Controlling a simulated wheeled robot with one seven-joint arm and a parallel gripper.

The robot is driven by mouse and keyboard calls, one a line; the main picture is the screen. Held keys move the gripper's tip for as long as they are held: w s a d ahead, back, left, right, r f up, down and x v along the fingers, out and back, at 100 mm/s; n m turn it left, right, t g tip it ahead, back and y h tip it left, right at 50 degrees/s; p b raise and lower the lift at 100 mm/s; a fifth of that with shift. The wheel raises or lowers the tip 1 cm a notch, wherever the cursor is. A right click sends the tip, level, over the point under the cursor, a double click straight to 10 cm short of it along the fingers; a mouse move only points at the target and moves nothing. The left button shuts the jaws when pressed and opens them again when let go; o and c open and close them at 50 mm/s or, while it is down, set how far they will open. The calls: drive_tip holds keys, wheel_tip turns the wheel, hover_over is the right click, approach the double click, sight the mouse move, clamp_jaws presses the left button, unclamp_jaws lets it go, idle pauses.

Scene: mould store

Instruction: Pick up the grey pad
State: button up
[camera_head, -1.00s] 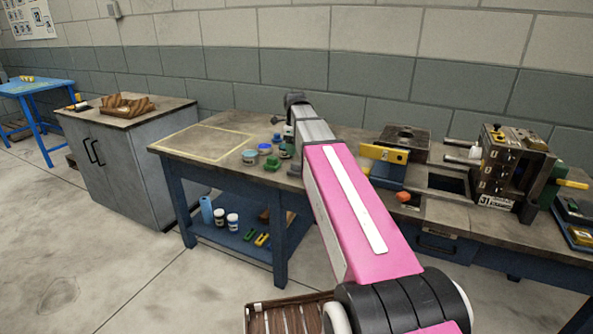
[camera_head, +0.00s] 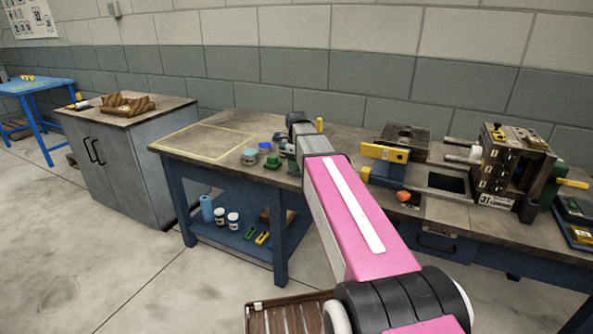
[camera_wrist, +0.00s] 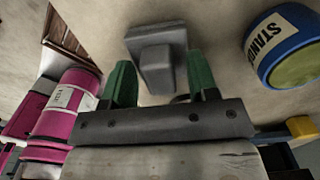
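The grey pad (camera_wrist: 158,62) shows in the wrist view as a grey block with a wider plate at its far end, on the worn bench top. My gripper (camera_wrist: 163,82) has its two green fingers on either side of the narrower part of the block. A gap shows between the block and the right finger; I cannot tell whether the left finger touches it. In the head view my gripper is partly hidden behind my arm above the bench, and I cannot make out the pad there.
A blue can with a yellow-green top (camera_wrist: 285,48) stands right of the fingers in the wrist view. In the head view, small tins (camera_head: 249,156) and a green item (camera_head: 272,162) stand nearby. A yellow-outlined area (camera_head: 205,142) is bare. A machine (camera_head: 508,165) fills the right.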

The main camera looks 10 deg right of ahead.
drive_tip(key=c, duration=0.8)
drive_tip(key=shift+o, duration=0.2)
drive_tip(key=shift+r, duration=0.1)
drive_tip(key=shift+r, duration=0.4)
drive_tip(key=r, duration=0.3)
drive_tip(key=shift+s+a+r, duration=0.15)
drive_tip(key=shift+a+r, duration=0.05)
drive_tip(key=shift+r, duration=0.05)
drive_tip(key=s+a+r, duration=0.5)
drive_tip(key=a+r, duration=0.1)
drive_tip(key=a, duration=0.3)
drive_tip(key=shift+s+a+r, duration=0.25)
drive_tip(key=shift+s+a, duration=0.05)
drive_tip(key=shift+a, duration=0.1)
drive_tip(key=shift+o, duration=0.3)
